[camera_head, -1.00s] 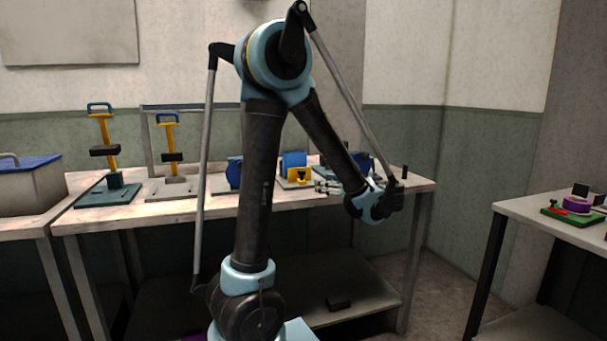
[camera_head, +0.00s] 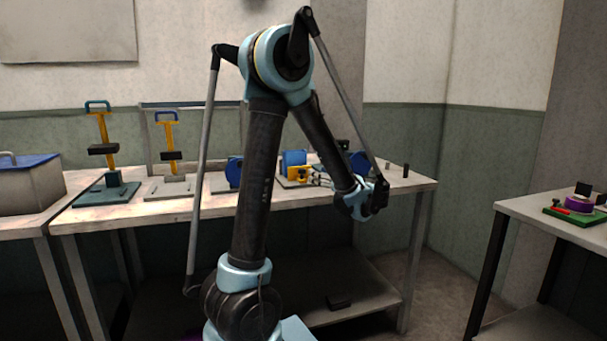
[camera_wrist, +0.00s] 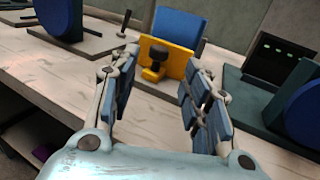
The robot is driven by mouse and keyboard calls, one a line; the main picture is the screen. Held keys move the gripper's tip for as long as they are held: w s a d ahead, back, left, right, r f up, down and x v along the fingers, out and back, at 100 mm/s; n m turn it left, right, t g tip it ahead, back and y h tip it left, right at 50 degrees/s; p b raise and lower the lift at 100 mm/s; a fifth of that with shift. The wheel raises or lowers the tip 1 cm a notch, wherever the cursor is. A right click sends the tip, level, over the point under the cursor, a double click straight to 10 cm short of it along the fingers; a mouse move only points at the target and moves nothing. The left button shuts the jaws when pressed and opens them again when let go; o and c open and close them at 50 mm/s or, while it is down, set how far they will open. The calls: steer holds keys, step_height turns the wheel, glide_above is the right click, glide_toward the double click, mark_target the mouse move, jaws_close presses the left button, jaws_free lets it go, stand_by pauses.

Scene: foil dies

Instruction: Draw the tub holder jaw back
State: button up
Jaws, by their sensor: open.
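The tub holder appears to be the fixture with a yellow jaw plate (camera_wrist: 168,61) and a dark knob (camera_wrist: 155,60) on its front, with a blue block (camera_wrist: 178,32) behind it. In the head view the yellow jaw (camera_head: 299,173) and blue block (camera_head: 293,158) stand on the bench, partly behind my arm. My gripper (camera_wrist: 160,88) is open and empty. Its fingers point at the knob, which shows between and beyond the fingertips. In the head view my gripper (camera_head: 318,178) is just right of the yellow jaw. Contact cannot be told.
A dark fixture with a blue disc (camera_wrist: 302,112) stands close on the right in the wrist view. Another blue disc fixture (camera_wrist: 62,18) is at left. Two yellow-lever presses (camera_head: 103,150) stand on the bench (camera_head: 225,205). The bench top before the holder is clear.

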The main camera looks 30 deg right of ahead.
mark_target(304, 170)
steer(key=w, duration=0.2)
steer(key=w+a, duration=0.1)
steer(key=w, duration=0.5)
steer(key=shift+w+a, duration=0.15)
